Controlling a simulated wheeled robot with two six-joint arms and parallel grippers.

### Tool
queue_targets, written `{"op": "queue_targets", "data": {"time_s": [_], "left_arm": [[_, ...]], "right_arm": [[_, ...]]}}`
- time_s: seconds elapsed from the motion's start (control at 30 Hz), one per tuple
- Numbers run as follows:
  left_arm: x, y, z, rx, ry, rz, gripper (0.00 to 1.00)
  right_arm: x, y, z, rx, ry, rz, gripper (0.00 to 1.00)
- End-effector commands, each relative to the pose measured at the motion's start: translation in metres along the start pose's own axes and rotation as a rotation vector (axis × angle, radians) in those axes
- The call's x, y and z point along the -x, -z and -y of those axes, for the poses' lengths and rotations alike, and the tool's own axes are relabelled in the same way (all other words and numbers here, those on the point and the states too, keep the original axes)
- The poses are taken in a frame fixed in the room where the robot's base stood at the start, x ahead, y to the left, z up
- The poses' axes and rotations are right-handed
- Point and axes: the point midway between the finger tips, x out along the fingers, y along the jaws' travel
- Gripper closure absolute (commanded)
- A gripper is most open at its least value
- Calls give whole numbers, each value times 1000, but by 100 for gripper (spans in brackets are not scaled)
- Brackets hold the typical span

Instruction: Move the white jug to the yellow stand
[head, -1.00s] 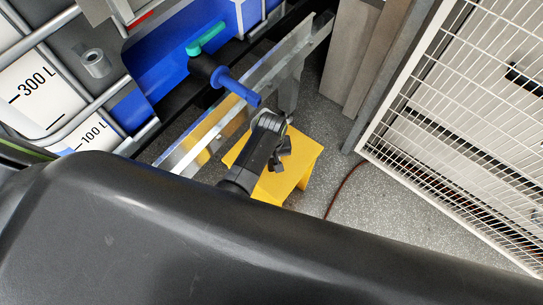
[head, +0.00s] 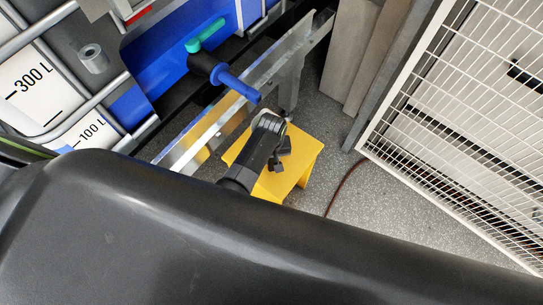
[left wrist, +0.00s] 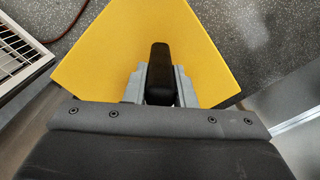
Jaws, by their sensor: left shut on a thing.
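The yellow stand (head: 302,150) is low on the grey floor in the head view, partly hidden behind my left arm. Its flat yellow top (left wrist: 95,55) fills much of the left wrist view. My left gripper (head: 281,152) is over the stand. In the left wrist view the gripper (left wrist: 160,88) is shut on a dark, rounded bar (left wrist: 161,65), which lies in front of the yellow top; I cannot tell whether it touches the stand. I see no white jug in either view. My right gripper is not in view.
A blue valve spout (head: 235,84) with a teal lever (head: 207,35) sticks out from a caged tank (head: 50,95) at left. A metal rail (head: 215,118) runs beside the stand. A white mesh panel (head: 455,110) stands at right.

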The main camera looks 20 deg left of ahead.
Motion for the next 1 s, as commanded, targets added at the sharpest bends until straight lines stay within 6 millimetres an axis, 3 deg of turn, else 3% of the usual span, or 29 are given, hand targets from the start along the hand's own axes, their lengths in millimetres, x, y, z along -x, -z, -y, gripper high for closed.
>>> {"op": "queue_targets", "data": {"time_s": [0.67, 0.7, 0.87, 1.0], "left_arm": [[-2, 1, 0, 0, -1, -2, 100], [-2, 1, 0, 0, -1, -2, 73], [-2, 1, 0, 0, -1, -1, 52], [-2, 0, 0, 0, -1, -1, 51]], "right_arm": [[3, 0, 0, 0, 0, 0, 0], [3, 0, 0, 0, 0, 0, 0], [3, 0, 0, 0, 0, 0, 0], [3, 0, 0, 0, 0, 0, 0]]}}
